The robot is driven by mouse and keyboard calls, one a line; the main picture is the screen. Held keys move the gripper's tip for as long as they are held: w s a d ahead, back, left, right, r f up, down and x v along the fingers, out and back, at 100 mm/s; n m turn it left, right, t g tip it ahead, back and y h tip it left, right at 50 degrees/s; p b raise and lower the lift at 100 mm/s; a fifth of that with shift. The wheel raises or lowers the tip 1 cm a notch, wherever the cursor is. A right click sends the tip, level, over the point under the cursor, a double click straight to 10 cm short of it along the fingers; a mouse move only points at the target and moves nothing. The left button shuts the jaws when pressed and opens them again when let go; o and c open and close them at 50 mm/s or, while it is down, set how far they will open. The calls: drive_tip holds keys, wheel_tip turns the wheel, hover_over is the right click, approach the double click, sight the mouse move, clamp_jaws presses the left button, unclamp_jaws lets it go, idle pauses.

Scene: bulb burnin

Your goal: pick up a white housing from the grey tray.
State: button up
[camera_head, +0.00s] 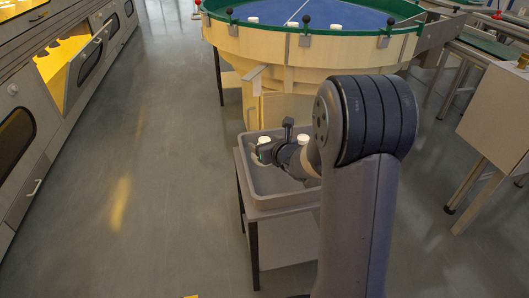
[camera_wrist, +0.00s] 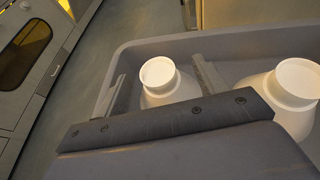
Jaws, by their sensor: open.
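The grey tray (camera_head: 246,165) stands on a small table in front of the round drum. Two white housings show in the wrist view. One housing (camera_wrist: 160,78) stands upright between my open fingers. A second housing (camera_wrist: 290,90) stands to the right, outside the fingers, partly cut off by the frame edge. In the head view, a white top (camera_head: 264,141) shows beside my gripper (camera_head: 262,155) and another white top (camera_head: 303,139) shows to its right. My gripper (camera_wrist: 158,82) is open with one finger on each side of the first housing. Its lower part is hidden by my gripper body.
A round wooden drum (camera_head: 300,65) with a green rim and blue top holds several white pieces behind the tray. Ovens (camera_head: 50,75) line the left side. A wooden cabinet (camera_head: 495,115) stands at right. The floor (camera_head: 150,210) left of the tray is clear.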

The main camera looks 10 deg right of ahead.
drive_tip(key=shift+c, duration=0.3)
drive_tip(key=c, duration=1.3)
drive_tip(key=shift+o, duration=0.2)
